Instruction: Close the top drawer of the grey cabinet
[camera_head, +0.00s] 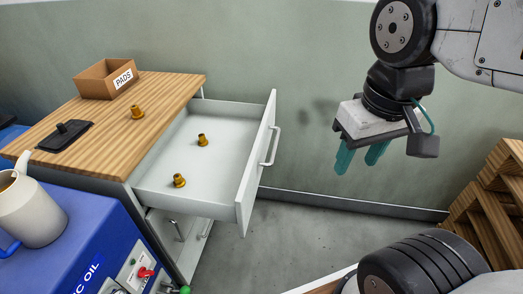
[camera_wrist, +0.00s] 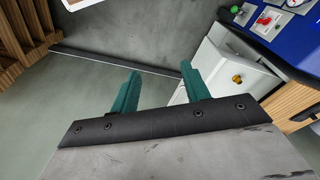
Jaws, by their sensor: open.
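The grey cabinet (camera_head: 130,207) has a wooden top and stands at the left in the head view. Its top drawer (camera_head: 208,165) is pulled far out, with a white front and a bar handle (camera_head: 271,146). Two brass nozzles lie inside, one nearer the middle (camera_head: 202,140) and one nearer the front left (camera_head: 179,180). My gripper (camera_head: 358,160) has teal fingers, open and empty, in the air to the right of the drawer front and apart from it. In the wrist view the fingers (camera_wrist: 158,90) are spread, with the drawer (camera_wrist: 225,75) beyond the right finger.
On the cabinet top (camera_head: 175,88) are a cardboard PADS box (camera_head: 107,79), a brass nozzle (camera_head: 137,112) and a black tray-like object (camera_head: 65,136). A blue machine (camera_head: 95,235) with a jug (camera_head: 28,208) stands front left. Wooden crates or pallets (camera_head: 490,200) stand right. Floor between is clear.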

